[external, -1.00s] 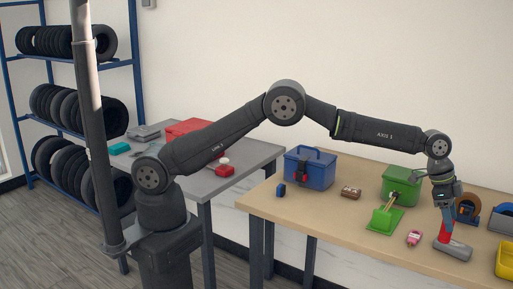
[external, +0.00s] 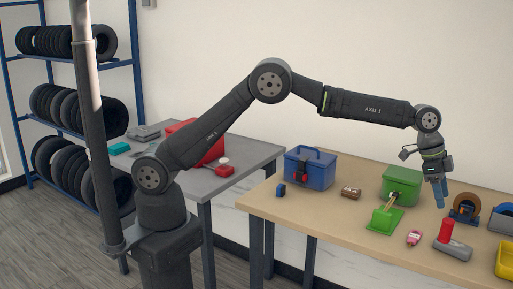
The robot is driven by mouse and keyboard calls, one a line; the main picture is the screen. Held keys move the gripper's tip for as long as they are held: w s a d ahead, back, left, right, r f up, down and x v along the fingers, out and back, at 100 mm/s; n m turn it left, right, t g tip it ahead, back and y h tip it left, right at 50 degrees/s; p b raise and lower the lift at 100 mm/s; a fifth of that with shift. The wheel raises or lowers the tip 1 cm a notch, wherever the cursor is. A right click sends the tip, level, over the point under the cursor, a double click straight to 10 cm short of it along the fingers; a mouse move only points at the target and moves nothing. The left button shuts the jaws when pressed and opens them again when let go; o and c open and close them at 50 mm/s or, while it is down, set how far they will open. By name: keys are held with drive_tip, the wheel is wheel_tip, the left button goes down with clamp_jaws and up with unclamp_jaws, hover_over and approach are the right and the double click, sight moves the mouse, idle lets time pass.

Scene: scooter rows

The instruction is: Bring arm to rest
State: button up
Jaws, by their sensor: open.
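My gripper (external: 439,197) hangs from the end of my arm above the wooden table (external: 338,207). It points down, is open and holds nothing that I can see. Below it, a grey tool with a red upright part (external: 446,232) stands on the table, apart from the gripper. A tape dispenser (external: 466,208) stands just to the right of the gripper in the picture.
A blue toolbox (external: 310,170), a green box (external: 401,186), a green dustpan (external: 384,220) and a yellow bin (external: 507,260) stand on the wooden table. A grey table (external: 240,154) with a red box is behind my arm. A tyre rack (external: 75,120) stands at left.

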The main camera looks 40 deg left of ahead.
sight(447, 219)
drive_tip(key=x, duration=0.9)
drive_tip(key=shift+f, duration=0.1)
drive_tip(key=shift+d+f, duration=0.2)
wheel_tip(447, 219, up, 4)
drive_tip(key=shift+f, duration=0.15)
drive_tip(key=s+a+r, duration=0.1)
drive_tip(key=s+r, duration=0.6)
drive_tip(key=s, duration=0.4)
drive_tip(key=w+a+f, duration=0.3)
drive_tip(key=w+a, duration=1.2)
drive_tip(key=w+a+f+n, duration=0.1)
drive_tip(key=w+a+f, duration=0.3)
drive_tip(key=w+a, duration=1.1)
drive_tip(key=shift+t, duration=0.3)
